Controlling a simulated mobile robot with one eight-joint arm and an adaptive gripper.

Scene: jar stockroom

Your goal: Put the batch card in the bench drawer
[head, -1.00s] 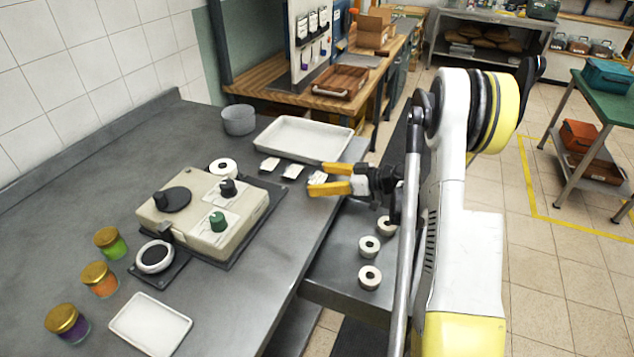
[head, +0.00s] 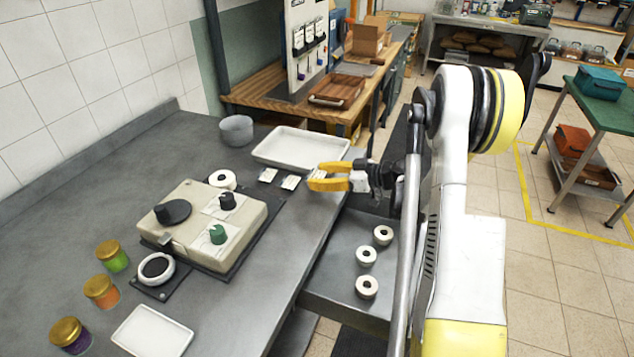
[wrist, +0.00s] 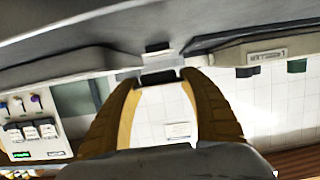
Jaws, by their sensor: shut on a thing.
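My gripper (head: 313,177) has its yellow fingers closed at the bench's front edge, just above the top. It is shut on a small white card, the batch card (head: 320,174), which the fingers partly hide. In the wrist view a small dark and white piece (wrist: 159,77) shows between the fingertips; its print cannot be read. Two similar cards (head: 268,175) (head: 290,182) lie on the bench to the left of my gripper. The bench drawer (head: 336,283) stands open below the front edge, with three white rings (head: 366,256) in it.
A white tray (head: 262,150) lies just behind the cards, with a grey round pot (head: 236,130) beyond it. A beige device (head: 186,249) with knobs fills the middle of the bench. Several gold-lidded jars (head: 101,291) and a small white tray (head: 152,334) are at the front left.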

